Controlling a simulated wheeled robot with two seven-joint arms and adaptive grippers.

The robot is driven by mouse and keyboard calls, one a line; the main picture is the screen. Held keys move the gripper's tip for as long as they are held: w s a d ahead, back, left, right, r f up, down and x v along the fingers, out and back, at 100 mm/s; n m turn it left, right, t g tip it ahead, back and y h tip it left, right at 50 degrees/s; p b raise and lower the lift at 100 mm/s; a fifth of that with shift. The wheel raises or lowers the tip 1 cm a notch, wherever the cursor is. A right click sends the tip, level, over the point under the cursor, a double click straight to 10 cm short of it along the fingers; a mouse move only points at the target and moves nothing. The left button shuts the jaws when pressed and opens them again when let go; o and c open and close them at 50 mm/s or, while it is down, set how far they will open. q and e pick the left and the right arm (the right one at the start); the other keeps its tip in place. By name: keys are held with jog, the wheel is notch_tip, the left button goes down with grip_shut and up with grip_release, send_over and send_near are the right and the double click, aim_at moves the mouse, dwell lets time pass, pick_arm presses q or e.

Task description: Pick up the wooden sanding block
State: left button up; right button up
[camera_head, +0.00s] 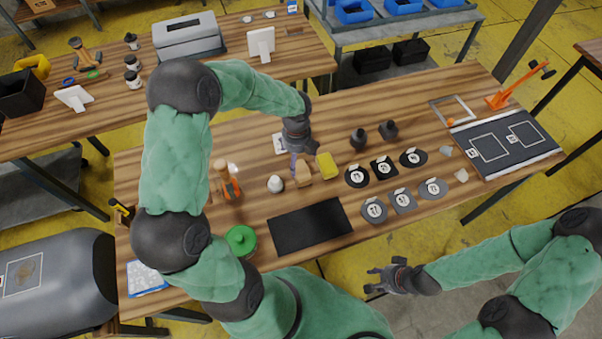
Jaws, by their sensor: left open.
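The wooden sanding block appears to be the small tan block (304,173) on the near workbench, left of a yellow block (327,165). My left gripper (296,165) reaches down from above, close to the tan block's left side. It is open, and its wrist partly hides the spot, so I cannot tell whether the fingers touch the block. My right gripper (377,281) is open and empty, low in front of the bench's near edge.
A white rounded item (276,184) and an orange-and-wood tool (229,183) lie to the left. A black mat (310,227) lies in front. Several dark discs (357,176) and two dark bottles (388,130) stand to the right. A green round item (241,240) sits at the near edge.

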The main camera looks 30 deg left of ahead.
aim_at(298, 171)
pick_arm(q)
notch_tip(298, 171, down, 4)
jog(key=shift+r+b, duration=0.25)
jog(key=shift+b, duration=0.1)
jog(key=shift+d+f+b, duration=0.1)
jog(key=shift+f+b, duration=0.75)
jog(key=shift+f, duration=1.75)
jog(key=c, duration=1.3)
